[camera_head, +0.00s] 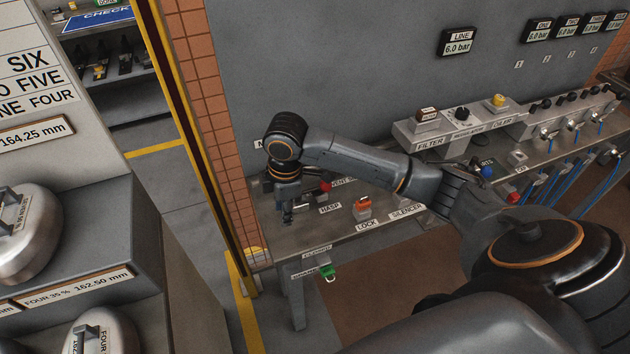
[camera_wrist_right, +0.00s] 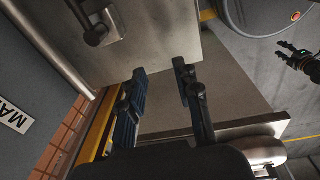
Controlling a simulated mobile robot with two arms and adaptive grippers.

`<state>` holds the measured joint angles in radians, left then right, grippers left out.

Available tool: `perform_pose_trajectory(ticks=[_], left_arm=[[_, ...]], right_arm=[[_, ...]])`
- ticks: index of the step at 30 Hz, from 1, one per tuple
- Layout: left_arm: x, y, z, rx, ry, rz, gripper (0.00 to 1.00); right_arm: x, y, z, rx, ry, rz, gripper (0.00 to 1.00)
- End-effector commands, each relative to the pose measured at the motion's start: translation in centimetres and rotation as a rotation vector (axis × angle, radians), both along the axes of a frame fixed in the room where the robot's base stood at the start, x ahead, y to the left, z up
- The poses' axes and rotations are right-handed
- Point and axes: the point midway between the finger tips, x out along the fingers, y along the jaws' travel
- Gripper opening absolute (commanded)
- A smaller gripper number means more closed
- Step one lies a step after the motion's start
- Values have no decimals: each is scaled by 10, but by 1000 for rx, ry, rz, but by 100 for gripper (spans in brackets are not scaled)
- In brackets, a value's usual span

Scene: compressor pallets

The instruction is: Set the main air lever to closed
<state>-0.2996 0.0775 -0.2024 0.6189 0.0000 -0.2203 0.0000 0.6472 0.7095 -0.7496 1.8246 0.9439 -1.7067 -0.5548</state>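A dark lever (camera_wrist_right: 95,35) with a rounded end sits beside a metal pipe and bench plate in the right wrist view. A wall label starting "MA" (camera_wrist_right: 15,119) is near it, cut off by the frame edge. In the head view my right arm hides most of that spot. My right gripper (camera_head: 287,215) points down over the left end of the bench. In its wrist view the right gripper (camera_wrist_right: 160,76) has its two fingers apart with nothing between them, clear of the lever. My left gripper (camera_wrist_right: 287,54) shows small at the right edge there, its fingers apart.
A brick pillar (camera_head: 205,95) stands left. Filter units (camera_head: 428,125) stand farther right.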

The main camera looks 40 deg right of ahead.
Motion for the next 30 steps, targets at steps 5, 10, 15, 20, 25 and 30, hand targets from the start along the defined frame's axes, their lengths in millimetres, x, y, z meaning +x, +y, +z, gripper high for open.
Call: perform_pose_trajectory(ticks=[5, 10, 15, 20, 25, 30], left_arm=[[0, 0, 1, 0, -1, 0, 40], [0, 0, 1, 0, -1, 1, 40], [0, 0, 1, 1, -1, 1, 40], [1, 1, 4, 1, -1, 3, 40], [1, 2, 8, 2, -2, 3, 40], [1, 3, 12, 3, -2, 2, 40]], right_arm=[[33, -69, 63, -70, 42, 31, 32], [41, -105, 102, -72, 72, 29, 32], [41, -116, 110, -67, 83, 28, 32], [40, -116, 91, -67, 86, 30, 32], [40, -116, 55, -66, 86, 29, 32], [40, -115, 19, -66, 85, 30, 32]])
